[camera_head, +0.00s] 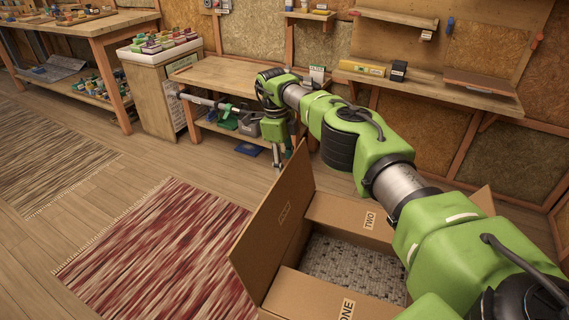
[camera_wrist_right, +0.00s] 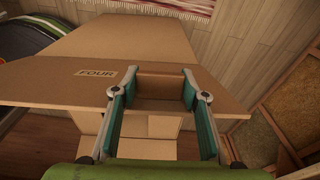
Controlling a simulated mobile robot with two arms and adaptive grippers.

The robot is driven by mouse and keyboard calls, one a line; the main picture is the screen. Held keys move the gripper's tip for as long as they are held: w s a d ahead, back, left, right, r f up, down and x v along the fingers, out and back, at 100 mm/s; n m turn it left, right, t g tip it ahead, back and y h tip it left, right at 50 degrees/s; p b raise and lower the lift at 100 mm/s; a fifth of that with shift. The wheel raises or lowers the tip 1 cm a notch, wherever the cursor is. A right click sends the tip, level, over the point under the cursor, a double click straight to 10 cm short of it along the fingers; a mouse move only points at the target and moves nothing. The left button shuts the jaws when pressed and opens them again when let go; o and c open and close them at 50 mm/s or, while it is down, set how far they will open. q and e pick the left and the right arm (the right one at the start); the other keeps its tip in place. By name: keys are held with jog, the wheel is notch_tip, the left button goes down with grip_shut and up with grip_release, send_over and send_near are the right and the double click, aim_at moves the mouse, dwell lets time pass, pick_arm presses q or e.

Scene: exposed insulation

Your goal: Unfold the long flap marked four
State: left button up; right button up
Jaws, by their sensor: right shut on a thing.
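The open cardboard box (camera_head: 325,212) stands at the lower middle of the head view. Its left long flap (camera_head: 270,215) is raised and leans outward; its marking is too small to read there. In the right wrist view the long flap marked FOUR (camera_wrist_right: 75,85) spans the middle, with its label left of the fingers. My right gripper (camera_head: 283,158) is at the far end of the left flap. In the wrist view its two teal fingers (camera_wrist_right: 160,85) stand apart with cardboard between them, shut on this flap; the exact contact is hard to see. My left gripper is not in view.
Flaps marked ONE (camera_head: 335,307) and TWO (camera_head: 350,217) lie around the box opening, with grey speckled material (camera_head: 350,268) inside. My right arm hides the box's right side. A red striped rug (camera_head: 155,255) lies left; a workbench (camera_head: 225,75) stands behind.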

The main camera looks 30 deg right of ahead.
jog(key=shift+w+a+f, duration=0.15)
jog(key=shift+a+f, duration=0.2)
jog(key=shift+f, duration=0.05)
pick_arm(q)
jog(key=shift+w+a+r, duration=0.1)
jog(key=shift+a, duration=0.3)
pick_arm(e)
jog(key=o, duration=1.6)
jog(key=shift+d, duration=0.1)
jog(key=shift+r, duration=0.1)
jog(key=shift+r, duration=0.1)
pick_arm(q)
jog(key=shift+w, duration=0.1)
pick_arm(e)
jog(key=shift+w+a+r, duration=0.1)
jog(key=shift+w+r, duration=0.05)
jog(key=shift+r, duration=1.05)
jog(key=shift+w+a+r, duration=0.1)
jog(key=shift+r, duration=1.1)
jog(key=shift+w+a+r, duration=0.1)
jog(key=shift+w+r, duration=0.05)
jog(key=shift+r, duration=1.05)
